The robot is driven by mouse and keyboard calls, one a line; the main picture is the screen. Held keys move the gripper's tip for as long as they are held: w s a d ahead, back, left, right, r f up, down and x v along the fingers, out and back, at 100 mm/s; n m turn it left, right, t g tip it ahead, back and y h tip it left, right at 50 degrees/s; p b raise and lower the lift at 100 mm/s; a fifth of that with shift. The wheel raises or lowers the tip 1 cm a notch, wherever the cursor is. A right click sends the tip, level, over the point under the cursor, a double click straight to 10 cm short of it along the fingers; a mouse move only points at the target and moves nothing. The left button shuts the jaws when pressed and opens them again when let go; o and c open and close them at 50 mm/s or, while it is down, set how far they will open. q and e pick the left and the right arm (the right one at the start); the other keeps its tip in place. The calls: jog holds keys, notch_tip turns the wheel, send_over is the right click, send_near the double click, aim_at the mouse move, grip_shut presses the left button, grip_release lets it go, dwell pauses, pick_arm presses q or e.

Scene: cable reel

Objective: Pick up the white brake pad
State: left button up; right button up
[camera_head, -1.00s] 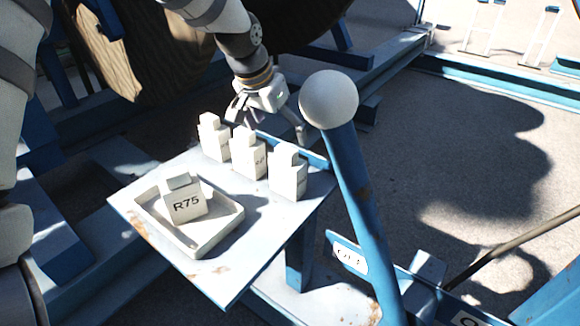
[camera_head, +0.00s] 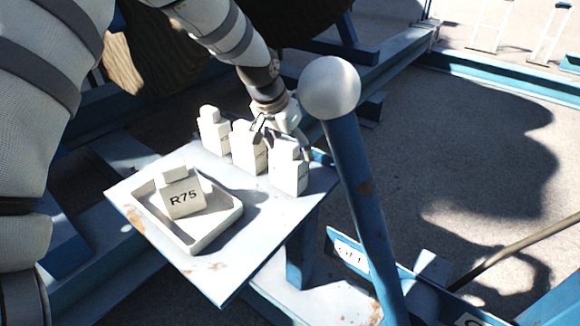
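Three white brake pads stand upright in a row on the small table: the left pad (camera_head: 213,132), the middle pad (camera_head: 247,150) and the right pad (camera_head: 288,172). Another white pad marked R75 (camera_head: 184,196) leans in a white tray (camera_head: 196,243). My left gripper (camera_head: 279,137) is just behind the middle and right pads, pointing down, with its fingers apart. The pads partly hide its fingers. I cannot tell whether it touches a pad. My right gripper is not in view.
The pale table (camera_head: 150,233) has a bare front edge. A blue lever (camera_head: 362,210) with a white ball knob (camera_head: 330,87) rises close to the right of the pads and gripper. Blue frame beams surround the table. A large reel (camera_head: 160,60) stands behind.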

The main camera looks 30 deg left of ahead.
pick_arm(q)
jog(key=c, duration=0.5)
notch_tip(320, 180, up, 10)
jog(key=shift+r+p, duration=0.1)
jog(key=shift+p, duration=0.25)
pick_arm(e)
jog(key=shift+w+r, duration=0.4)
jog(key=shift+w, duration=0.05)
pick_arm(q)
notch_tip(320, 180, up, 3)
jog(key=shift+f+p, duration=0.2)
jog(key=shift+p, duration=0.15)
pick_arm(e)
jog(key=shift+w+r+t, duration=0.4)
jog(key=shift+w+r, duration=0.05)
pick_arm(q)
jog(key=shift+f, duration=0.1)
